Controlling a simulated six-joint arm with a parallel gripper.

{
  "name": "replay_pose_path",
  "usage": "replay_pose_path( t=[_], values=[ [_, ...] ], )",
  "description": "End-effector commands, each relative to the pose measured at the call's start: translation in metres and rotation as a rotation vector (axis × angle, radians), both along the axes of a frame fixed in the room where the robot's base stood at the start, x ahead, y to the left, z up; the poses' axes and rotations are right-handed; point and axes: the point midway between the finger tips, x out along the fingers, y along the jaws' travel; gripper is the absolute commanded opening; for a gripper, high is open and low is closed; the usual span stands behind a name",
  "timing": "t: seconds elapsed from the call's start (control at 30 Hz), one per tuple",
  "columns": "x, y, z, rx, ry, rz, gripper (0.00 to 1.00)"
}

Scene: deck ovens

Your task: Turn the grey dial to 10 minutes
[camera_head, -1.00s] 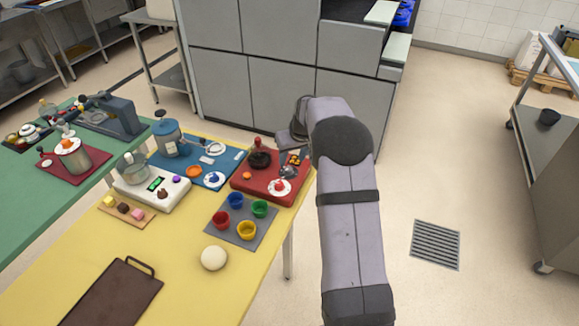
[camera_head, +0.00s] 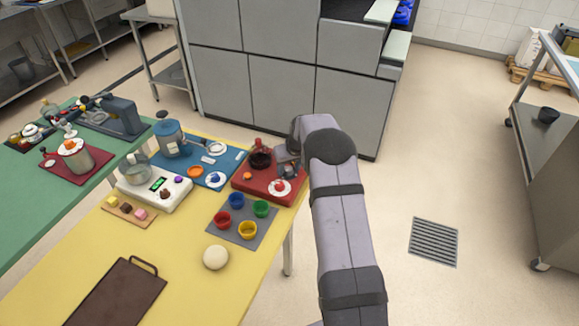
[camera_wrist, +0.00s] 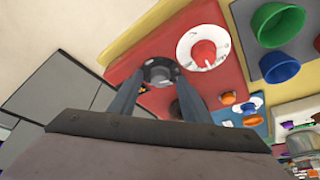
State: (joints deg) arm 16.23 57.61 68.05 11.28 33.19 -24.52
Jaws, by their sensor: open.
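The grey dial (camera_wrist: 160,71) is a dark round knob with pale marks around it, on the red board (camera_wrist: 128,65). In the head view the red board (camera_head: 242,186) lies at the far right corner of the yellow table. My gripper (camera_wrist: 159,84) is open and empty, pointing at the dial with one finger on each side of it in the wrist view. I cannot tell whether the fingers touch it. In the head view my gripper (camera_head: 289,165) is over the board's right part and mostly hides the dial. The dial's setting is too small to read.
A white dial with a red knob (camera_wrist: 204,53) is close beside the grey dial. A dark pot with a red top (camera_head: 260,157) and an orange button (camera_head: 248,176) share the board. Coloured cups (camera_head: 247,229) stand on a grey mat in front.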

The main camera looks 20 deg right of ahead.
Motion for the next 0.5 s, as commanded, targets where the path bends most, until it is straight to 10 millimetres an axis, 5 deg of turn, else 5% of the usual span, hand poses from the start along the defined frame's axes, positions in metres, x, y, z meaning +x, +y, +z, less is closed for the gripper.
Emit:
replay_pose_path(
  t=[0.07, 0.23, 0.5],
  values=[
    [0.0001, 0.0, 0.0001, 0.0, 0.0, 0.0, 0.41],
    [0.0, -0.0001, 0.0003, 0.0, 0.0, 0.0, 0.04],
    [0.0, 0.0003, 0.0005, -0.001, 0.0, -0.014, 0.04]
  ],
)
